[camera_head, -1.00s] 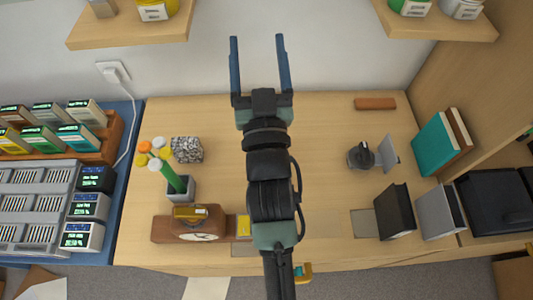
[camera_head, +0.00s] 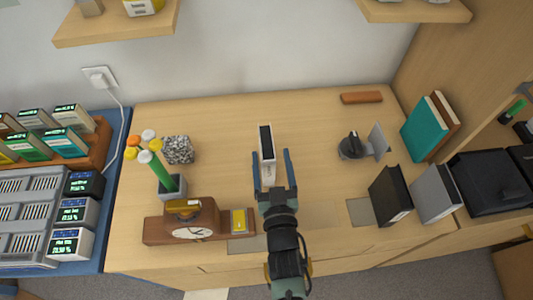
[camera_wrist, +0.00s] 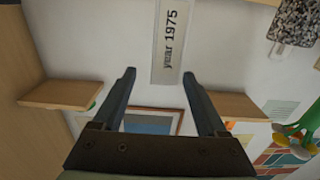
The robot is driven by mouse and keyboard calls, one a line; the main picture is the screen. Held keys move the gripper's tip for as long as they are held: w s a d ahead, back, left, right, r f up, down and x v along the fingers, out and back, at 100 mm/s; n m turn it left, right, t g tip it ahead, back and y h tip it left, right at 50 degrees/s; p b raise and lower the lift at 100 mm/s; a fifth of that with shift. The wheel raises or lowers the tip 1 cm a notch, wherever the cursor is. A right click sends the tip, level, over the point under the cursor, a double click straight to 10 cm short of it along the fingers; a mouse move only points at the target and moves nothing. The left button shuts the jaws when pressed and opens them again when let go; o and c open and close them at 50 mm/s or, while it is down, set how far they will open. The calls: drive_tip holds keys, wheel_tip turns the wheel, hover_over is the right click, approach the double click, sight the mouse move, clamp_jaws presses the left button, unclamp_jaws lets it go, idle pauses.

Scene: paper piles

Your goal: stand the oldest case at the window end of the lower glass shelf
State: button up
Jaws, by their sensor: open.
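A narrow pale case with a dark top face (camera_head: 265,138) stands on the wooden desk. A pale panel marked "year 1975" (camera_wrist: 168,45) shows upside-forward of my fingers in the wrist view, apparently this case. My gripper (camera_head: 272,154) is open, its two blue-grey fingers on either side of the case in the head view; I cannot tell whether they touch it. In the wrist view my gripper (camera_wrist: 158,75) has nothing between its fingertips. Other cases with lit displays (camera_head: 73,212) stand at the left. I see no glass shelf or window.
Dark and grey upright folders (camera_head: 390,195) and teal books (camera_head: 424,130) stand right. The desk's middle back is clear.

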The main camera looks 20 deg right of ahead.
sight(267, 141)
drive_tip(key=shift+a+x, duration=0.1)
drive_tip(key=shift+x, duration=1.3)
drive_tip(key=shift+a+x, duration=0.15)
drive_tip(key=shift+x, duration=1.3)
drive_tip(key=shift+f, duration=0.15)
clamp_jaws()
